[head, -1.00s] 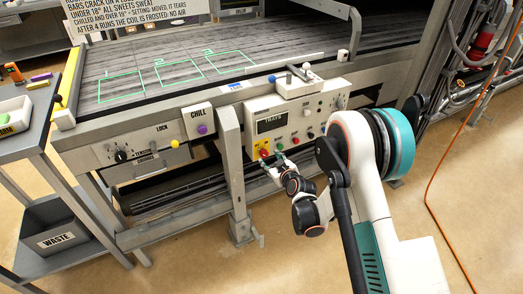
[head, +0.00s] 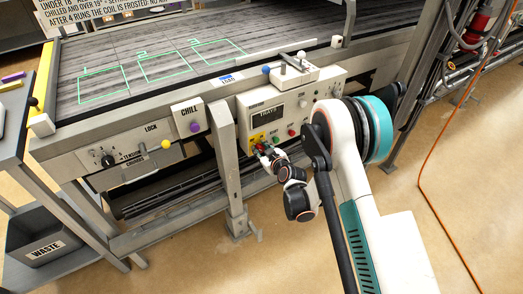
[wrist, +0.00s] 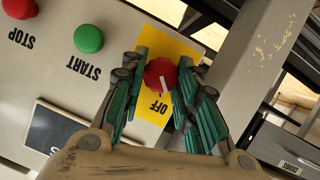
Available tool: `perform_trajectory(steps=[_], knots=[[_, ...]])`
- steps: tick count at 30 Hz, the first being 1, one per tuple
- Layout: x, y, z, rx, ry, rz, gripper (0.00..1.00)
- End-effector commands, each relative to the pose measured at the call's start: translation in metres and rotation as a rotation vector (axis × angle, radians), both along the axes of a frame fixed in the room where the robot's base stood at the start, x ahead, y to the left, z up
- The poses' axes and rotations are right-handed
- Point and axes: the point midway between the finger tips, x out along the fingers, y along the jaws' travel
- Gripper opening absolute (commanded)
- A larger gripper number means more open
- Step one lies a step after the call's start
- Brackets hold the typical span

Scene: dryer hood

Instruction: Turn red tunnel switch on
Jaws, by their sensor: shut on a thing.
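The red switch (wrist: 161,76) is a round knob with a white line on it, set on a yellow plate (wrist: 180,47) with the word OFF beside it. My gripper (wrist: 165,74) has its teal fingers on both sides of the knob and is shut on it. Other markings on the plate are hidden by the fingers or out of view. In the head view my gripper (head: 262,150) is at the lower left of the TRAYS control panel (head: 300,110), and the knob is mostly hidden there.
The green START button (wrist: 89,38) and red STOP button (wrist: 20,8) are on the same panel, near my fingers. A grey frame post (head: 226,165) stands close to the left of my gripper. A purple CHILL knob (head: 195,127) is farther left.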

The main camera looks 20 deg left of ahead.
Motion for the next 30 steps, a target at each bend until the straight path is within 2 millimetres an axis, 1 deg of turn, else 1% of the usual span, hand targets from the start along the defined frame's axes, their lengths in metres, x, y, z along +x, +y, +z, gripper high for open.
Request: perform_trajectory(steps=[8, 14, 20, 30], knots=[[0.0002, 0.0, 0.0002, 0.005, 0.005, -0.001, 0.05], [0.001, -0.0006, 0.0005, 0.043, 0.048, -0.001, 0.05], [0.0018, -0.0015, 0.0005, 0.126, 0.146, -0.001, 0.05], [0.004, -0.0033, 0.0, 0.332, 0.387, -0.001, 0.05]])
